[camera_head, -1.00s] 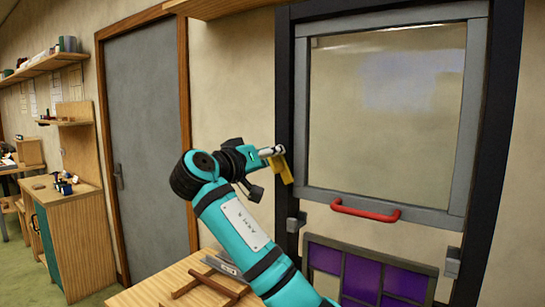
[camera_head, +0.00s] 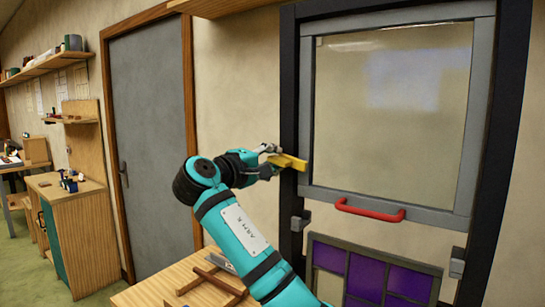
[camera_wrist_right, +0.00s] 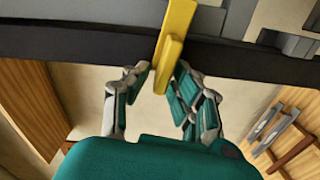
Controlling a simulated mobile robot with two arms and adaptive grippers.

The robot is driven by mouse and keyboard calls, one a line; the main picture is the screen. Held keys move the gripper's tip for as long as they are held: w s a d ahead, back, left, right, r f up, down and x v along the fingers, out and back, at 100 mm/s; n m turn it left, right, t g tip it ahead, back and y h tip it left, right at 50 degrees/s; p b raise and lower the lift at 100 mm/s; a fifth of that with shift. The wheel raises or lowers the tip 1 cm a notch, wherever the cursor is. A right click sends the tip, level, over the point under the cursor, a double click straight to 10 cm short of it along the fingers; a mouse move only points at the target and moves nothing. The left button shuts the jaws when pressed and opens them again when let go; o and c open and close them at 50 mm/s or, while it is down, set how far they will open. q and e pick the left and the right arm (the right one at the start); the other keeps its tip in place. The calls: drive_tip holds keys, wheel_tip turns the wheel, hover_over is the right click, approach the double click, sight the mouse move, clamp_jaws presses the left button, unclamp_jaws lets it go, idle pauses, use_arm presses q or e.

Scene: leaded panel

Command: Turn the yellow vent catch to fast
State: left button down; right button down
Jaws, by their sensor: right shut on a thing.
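The yellow vent catch (camera_head: 290,162) sits at the left post of the dark window frame (camera_head: 288,115), beside the grey sash (camera_head: 303,100). It lies near level, tipped slightly down to the right. My right gripper (camera_head: 270,157) is at its left part and is shut on it. In the right wrist view, the catch (camera_wrist_right: 178,35) runs down from the grey sash across the dark frame, and its near end lies between the fingertips (camera_wrist_right: 164,78). My left gripper is out of view.
A red handle (camera_head: 370,209) crosses the sash's lower edge. Below is a leaded panel with purple panes (camera_head: 365,278). A wooden bench (camera_head: 165,285) with a wooden rack lies under my right arm. A grey door (camera_head: 148,150) is to the left.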

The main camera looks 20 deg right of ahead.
drive_tip(key=shift+f+n, duration=0.1)
drive_tip(key=shift+n, duration=0.9)
drive_tip(key=c, duration=1.4)
unclamp_jaws()
drive_tip(key=shift+o, duration=0.2)
drive_tip(key=shift+f, duration=0.1)
drive_tip(key=shift+a, duration=0.15)
drive_tip(key=v, duration=1.1)
drive_tip(key=shift+s+a, duration=0.3)
